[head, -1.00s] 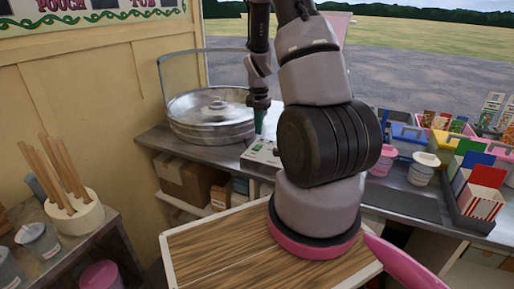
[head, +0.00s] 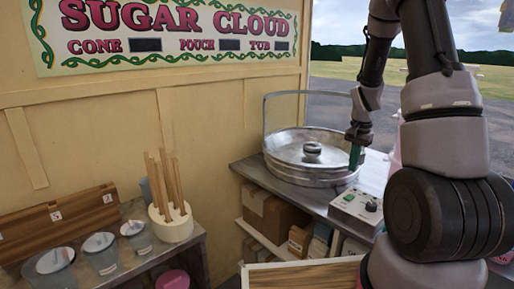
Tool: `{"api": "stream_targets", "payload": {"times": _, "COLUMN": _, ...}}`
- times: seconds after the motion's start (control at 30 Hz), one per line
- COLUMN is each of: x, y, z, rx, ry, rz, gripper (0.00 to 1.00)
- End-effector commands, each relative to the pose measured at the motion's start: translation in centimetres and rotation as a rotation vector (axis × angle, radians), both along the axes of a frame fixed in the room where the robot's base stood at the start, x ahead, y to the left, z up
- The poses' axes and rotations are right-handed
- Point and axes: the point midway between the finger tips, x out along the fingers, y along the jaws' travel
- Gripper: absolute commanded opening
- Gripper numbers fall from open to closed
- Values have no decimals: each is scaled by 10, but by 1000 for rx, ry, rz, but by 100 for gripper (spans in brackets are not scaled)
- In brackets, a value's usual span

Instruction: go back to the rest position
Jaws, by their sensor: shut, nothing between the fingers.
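My gripper (head: 355,158) shows in the head view at the end of my folded arm, on the right side of the picture. It points down, with its green fingertips close together and nothing seen between them. It is by the right rim of the round metal floss pan (head: 290,158), in front of or beside the rim; I cannot tell whether it touches. My arm's thick links fill the right edge and hide part of the counter behind.
A control box (head: 355,208) with a dial stands on the metal counter below my gripper. Cardboard boxes (head: 270,215) sit on the shelf beneath. At left, a side table holds a white holder (head: 171,225) of wooden sticks and several grey tubs (head: 102,252). A wall with a sign (head: 165,38) stands behind.

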Motion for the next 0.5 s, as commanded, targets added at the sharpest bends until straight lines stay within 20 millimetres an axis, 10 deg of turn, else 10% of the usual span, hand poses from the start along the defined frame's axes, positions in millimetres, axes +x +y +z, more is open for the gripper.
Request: {"api": "stream_targets", "payload": {"times": 0.5, "x": -83, "y": 89, "z": 213, "rx": 43, "ry": -348, "rz": 264, "gripper": 0}}
